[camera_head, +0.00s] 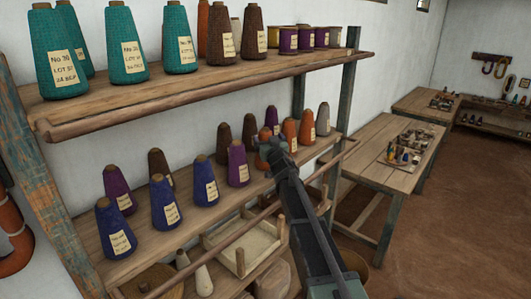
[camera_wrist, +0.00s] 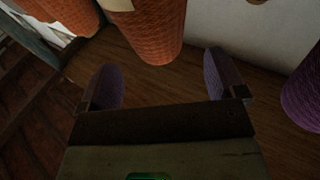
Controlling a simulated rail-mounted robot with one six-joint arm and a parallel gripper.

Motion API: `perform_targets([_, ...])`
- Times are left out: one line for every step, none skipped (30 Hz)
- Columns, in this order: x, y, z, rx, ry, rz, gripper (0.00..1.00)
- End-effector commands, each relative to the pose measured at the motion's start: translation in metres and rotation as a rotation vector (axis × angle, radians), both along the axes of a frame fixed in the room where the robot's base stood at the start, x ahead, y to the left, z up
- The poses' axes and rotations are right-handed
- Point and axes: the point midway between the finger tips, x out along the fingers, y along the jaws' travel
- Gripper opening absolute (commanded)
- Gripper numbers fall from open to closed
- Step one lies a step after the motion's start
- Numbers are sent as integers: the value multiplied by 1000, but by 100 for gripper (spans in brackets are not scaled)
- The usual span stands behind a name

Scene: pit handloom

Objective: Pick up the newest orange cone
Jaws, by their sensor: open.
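An orange cone (camera_wrist: 150,35) is just beyond the fingertips, roughly in line with the gap. Another orange cone (camera_wrist: 68,14) shows at the upper left.
A purple cone (camera_wrist: 303,92) stands close at right in the wrist view. Blue (camera_head: 163,203), purple and brown cones crowd the lower shelf (camera_head: 150,237). The upper shelf (camera_head: 200,84), with teal cones (camera_head: 126,45), runs above. A wooden rail (camera_head: 232,232) crosses the front.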

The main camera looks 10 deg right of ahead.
Motion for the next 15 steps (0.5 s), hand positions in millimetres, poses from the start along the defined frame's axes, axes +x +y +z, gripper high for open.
perform_targets([13,1,2,0,0,0,90])
perform_targets([19,1,2,0,0,0,90])
perform_targets([27,2,3,0,0,0,90])
perform_targets([33,2,4,0,0,0,90])
perform_targets([38,3,5,0,0,0,90])
perform_targets([42,3,6,0,0,0,90])
perform_targets([43,3,6,0,0,0,90])
perform_targets([44,3,5,0,0,0,90])
perform_targets([43,3,5,0,0,0,90])
perform_targets([43,3,5,0,0,0,90])
perform_targets([42,3,5,0,0,0,90])
perform_targets([42,3,5,0,0,0,90])
perform_targets([42,3,5,0,0,0,88])
perform_targets([42,3,5,0,0,0,84])
perform_targets([42,3,5,0,0,0,77])
